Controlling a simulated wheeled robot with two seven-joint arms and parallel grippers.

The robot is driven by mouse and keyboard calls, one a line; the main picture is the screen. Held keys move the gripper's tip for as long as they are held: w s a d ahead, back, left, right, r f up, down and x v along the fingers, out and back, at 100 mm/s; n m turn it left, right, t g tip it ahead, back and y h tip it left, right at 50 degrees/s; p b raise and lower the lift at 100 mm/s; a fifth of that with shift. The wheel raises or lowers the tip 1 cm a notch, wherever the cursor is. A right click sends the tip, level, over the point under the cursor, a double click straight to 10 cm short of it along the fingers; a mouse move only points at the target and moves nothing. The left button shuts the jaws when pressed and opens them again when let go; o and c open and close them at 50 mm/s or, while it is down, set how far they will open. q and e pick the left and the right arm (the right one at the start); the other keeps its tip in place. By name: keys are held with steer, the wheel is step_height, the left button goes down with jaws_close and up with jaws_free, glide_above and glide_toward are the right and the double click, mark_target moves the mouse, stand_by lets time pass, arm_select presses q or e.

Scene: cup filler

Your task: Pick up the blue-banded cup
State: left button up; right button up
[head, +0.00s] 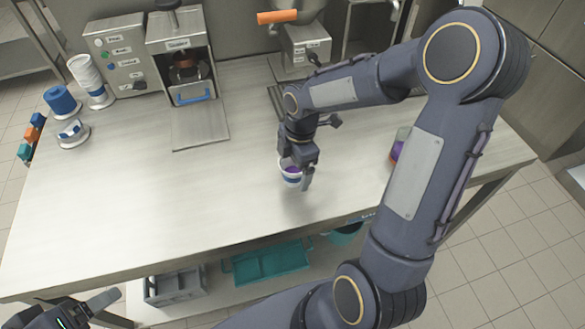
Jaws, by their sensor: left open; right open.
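The blue-banded cup (291,179) is a small white cup with a blue band and purple contents. It stands upright on the steel table (130,205), near its middle. My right gripper (298,180) is open and comes down from above, with its fingers at the cup's rim and side. The fingers hide part of the cup, and I cannot tell whether they touch it. My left gripper (92,312) is open and empty at the lower left, in front of the table edge.
A machine with a blue handle (195,95) and a control box (122,55) stand at the back. Cup stacks (88,78) and a blue stack (60,100) are at the left. A container with purple contents (398,148) is partly behind my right arm. The table's left middle is clear.

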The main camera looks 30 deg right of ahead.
steer(key=shift+a+f, duration=0.1)
steer(key=shift+f, duration=0.7)
steer(key=shift+c, duration=0.4)
steer(key=c, duration=1)
